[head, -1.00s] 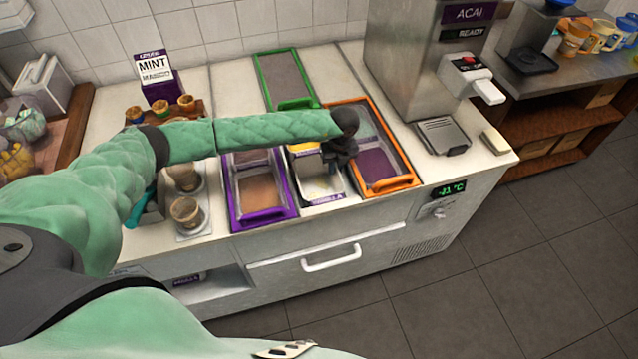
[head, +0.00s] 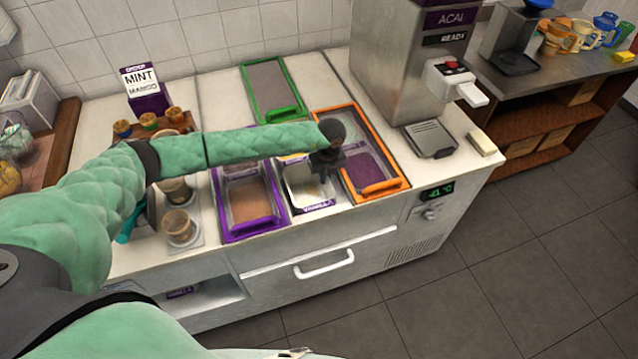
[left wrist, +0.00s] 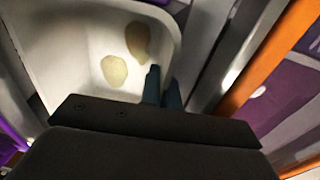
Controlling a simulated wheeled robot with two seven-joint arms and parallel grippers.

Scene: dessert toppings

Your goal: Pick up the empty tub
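The empty tub (head: 302,188) is white, with a few pale smears of leftover cream on its floor. It sits in the counter between a purple-framed tub (head: 250,200) and an orange-framed tub (head: 372,170). My left gripper (head: 325,174) reaches down at its right side. In the left wrist view, the left gripper (left wrist: 162,88) has its two fingers close together, with the wall of the empty tub (left wrist: 85,55) between them. The arm hides part of the tub's far end in the head view. My right gripper is not in view.
The acai machine (head: 405,65) stands at the back right. Cups (head: 180,228) and a mint sign box (head: 146,92) are on the left. The counter's drawer handle (head: 324,264) faces the open floor.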

